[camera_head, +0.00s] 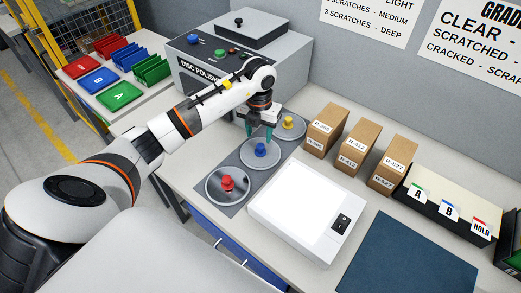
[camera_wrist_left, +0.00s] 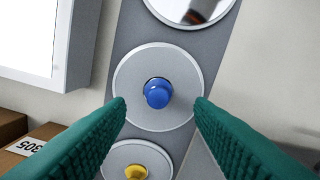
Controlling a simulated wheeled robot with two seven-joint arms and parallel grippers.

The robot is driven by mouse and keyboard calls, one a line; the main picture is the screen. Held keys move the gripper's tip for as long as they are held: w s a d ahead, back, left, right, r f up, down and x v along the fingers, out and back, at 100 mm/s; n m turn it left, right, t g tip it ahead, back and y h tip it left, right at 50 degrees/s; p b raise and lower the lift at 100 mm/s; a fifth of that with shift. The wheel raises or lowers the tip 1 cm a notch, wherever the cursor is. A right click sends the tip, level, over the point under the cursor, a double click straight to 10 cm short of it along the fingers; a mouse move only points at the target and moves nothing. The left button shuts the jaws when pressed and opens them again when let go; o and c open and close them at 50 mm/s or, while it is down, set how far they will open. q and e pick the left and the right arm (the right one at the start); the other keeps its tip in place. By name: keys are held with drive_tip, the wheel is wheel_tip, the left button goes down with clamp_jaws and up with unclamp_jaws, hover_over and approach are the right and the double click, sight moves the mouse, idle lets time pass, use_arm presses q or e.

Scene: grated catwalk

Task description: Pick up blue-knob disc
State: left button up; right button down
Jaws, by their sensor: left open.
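The blue-knob disc (camera_head: 260,153) lies on a grey mat (camera_head: 226,168) on the bench, between the red-knob disc (camera_head: 228,185) and the yellow-knob disc (camera_head: 290,124). My left gripper (camera_head: 260,134) is open and points down just above the blue-knob disc. In the left wrist view the blue knob (camera_wrist_left: 158,93) shows between my two green fingers, with a gap on each side. The yellow-knob disc also shows there (camera_wrist_left: 120,160), partly cut off at the bottom. My right gripper is not in view.
A white light box (camera_head: 300,210) stands close to the right of the discs. The disc polisher (camera_head: 200,80) stands behind my left arm. Several brown boxes (camera_head: 327,130) stand at the back right. A dark blue mat (camera_head: 405,255) lies bare at front right.

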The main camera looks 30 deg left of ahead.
sight(260, 146)
use_arm(q)
wheel_tip(260, 146, down, 4)
drive_tip(key=shift+w+d+f+p, duration=0.1)
drive_tip(key=shift+w+p, duration=0.05)
drive_tip(key=shift+p, duration=0.85)
drive_tip(key=shift+f, duration=0.55)
clamp_jaws()
